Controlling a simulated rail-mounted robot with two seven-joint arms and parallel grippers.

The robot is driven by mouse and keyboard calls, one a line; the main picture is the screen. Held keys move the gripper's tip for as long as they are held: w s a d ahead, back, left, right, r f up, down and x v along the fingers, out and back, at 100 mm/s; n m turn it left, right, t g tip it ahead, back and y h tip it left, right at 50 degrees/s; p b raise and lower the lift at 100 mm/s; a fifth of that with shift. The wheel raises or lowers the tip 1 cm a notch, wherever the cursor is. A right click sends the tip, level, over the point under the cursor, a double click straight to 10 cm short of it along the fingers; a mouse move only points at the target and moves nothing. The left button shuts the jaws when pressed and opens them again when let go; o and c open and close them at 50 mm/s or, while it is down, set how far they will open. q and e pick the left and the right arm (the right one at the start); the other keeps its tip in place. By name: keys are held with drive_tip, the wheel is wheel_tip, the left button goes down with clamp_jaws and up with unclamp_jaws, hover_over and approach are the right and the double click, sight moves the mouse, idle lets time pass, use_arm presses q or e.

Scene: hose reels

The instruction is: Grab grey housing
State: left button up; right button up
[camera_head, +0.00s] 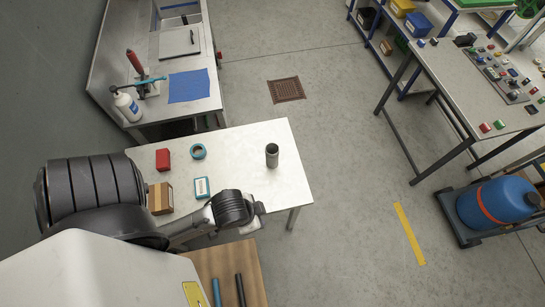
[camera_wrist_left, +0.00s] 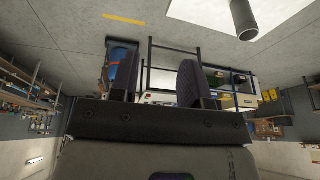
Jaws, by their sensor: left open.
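The grey housing (camera_head: 272,156) is an upright, hollow grey cylinder near the right end of the white table (camera_head: 240,150). In the left wrist view the housing (camera_wrist_left: 243,20) shows at the top right, partly cut off by the frame edge. My left gripper (camera_head: 259,210) is over the table's front edge, nearer than the housing and apart from it. In the left wrist view the two fingers of my left gripper (camera_wrist_left: 157,70) are spread with nothing between them. My right gripper is not in view.
A red block (camera_head: 162,159), a teal ring (camera_head: 198,152), a blue-and-white box (camera_head: 202,187) and a cardboard box (camera_head: 160,198) lie left of the housing. The tabletop around the housing is clear.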

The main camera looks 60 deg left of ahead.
use_arm(q)
drive_tip(key=shift+o, duration=0.2)
drive_tip(key=o, duration=1)
drive_tip(key=shift+d, duration=0.15)
drive_tip(key=shift+c, duration=0.2)
